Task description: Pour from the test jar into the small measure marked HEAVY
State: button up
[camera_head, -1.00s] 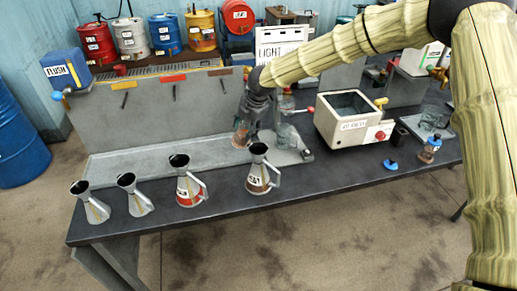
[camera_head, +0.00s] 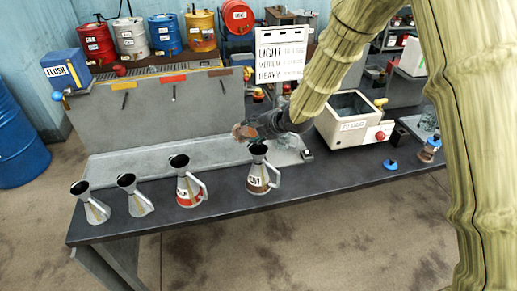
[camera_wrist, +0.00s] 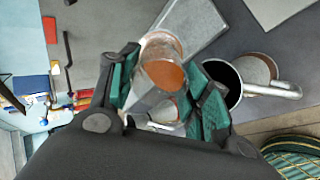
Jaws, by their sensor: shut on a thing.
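My gripper (camera_wrist: 165,92) is shut on the clear test jar (camera_wrist: 150,98), which holds orange-brown liquid (camera_wrist: 165,73). In the head view, the jar (camera_head: 240,131) shows at the left end of the gripper (camera_head: 250,130), above the bench and behind the brown-banded measure (camera_head: 259,181). How far the jar tilts is hard to tell. That measure stands upright with its handle to the right; its label is too small to read. In the wrist view, its dark mouth (camera_wrist: 222,83) is right of the jar, apart from it. I see no stream of liquid.
A red-banded measure (camera_head: 188,190) and two plain measures (camera_head: 139,202) (camera_head: 93,208) stand to the left along the front edge. A sign (camera_head: 280,55) lists LIGHT, MEDIUM, HEAVY. A cream bath (camera_head: 352,122) stands at the right. The bench front between measures is clear.

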jog(key=shift+s+d+f+t+y+b, duration=0.1)
jog(key=shift+f+t+y+b, duration=0.25)
jog(key=shift+t+y, duration=0.05)
jog(key=shift+r, duration=0.1)
jog(key=shift+f+b, duration=0.25)
jog(key=shift+b, duration=0.25)
jog(key=shift+d+f+t+y+b, duration=0.1)
jog(key=shift+f+t+y+b, duration=0.1)
jog(key=shift+t+y+b, duration=0.35)
jog(key=shift+s+r, duration=0.1)
jog(key=shift+r, duration=0.1)
jog(key=shift+t+y+b, duration=0.25)
jog(key=shift+b, duration=0.35)
jog(key=shift+d+n, duration=0.1)
jog(key=shift+n, duration=0.2)
grip_shut()
